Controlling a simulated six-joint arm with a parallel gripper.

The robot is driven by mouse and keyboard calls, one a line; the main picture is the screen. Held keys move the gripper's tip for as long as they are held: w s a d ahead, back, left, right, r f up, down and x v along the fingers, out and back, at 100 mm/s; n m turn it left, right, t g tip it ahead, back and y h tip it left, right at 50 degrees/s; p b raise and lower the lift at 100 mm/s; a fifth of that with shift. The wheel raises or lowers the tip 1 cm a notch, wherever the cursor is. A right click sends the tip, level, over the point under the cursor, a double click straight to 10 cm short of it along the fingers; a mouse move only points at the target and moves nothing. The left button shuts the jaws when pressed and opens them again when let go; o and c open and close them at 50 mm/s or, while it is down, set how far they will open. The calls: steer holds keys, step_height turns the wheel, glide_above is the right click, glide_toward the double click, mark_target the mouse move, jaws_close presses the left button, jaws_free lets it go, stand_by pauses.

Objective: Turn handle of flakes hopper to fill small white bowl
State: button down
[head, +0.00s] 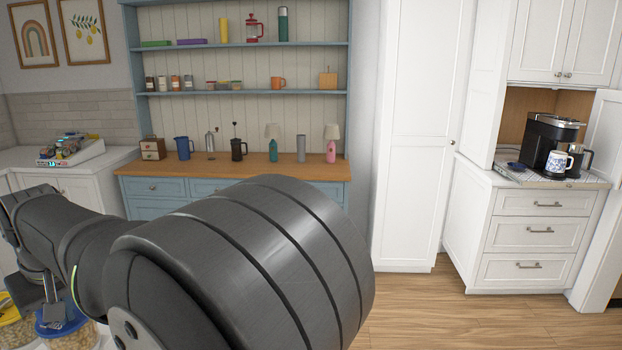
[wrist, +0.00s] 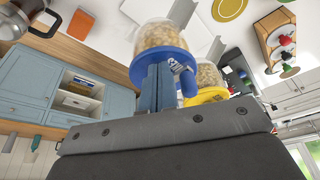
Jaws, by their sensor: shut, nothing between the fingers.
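A hopper with a blue part and a clear body of pale pieces (wrist: 158,36) is straight ahead of my gripper in the wrist view, and its blue part (head: 60,325) shows at the lower left of the head view. A second hopper, with a yellow part (wrist: 206,96), is partly behind it. I cannot tell which holds the flakes. My gripper (wrist: 158,84) is shut and empty, its fingertips close to the blue part, beside a blue handle-like piece (wrist: 186,82). Whether they touch is unclear. I cannot make out the small white bowl.
The wrist view is strongly tilted. A blue hutch with a wooden top (head: 260,170) stands at the back, with jugs and bottles on it. A coffee machine (head: 550,140) is at the right. My arm covers much of the head view's lower left.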

step_height(320, 180, up, 7)
stand_by(0.8)
step_height(320, 180, down, 7)
steer(key=shift+f, duration=0.1)
steer(key=shift+s+a, duration=0.15)
stand_by(0.5)
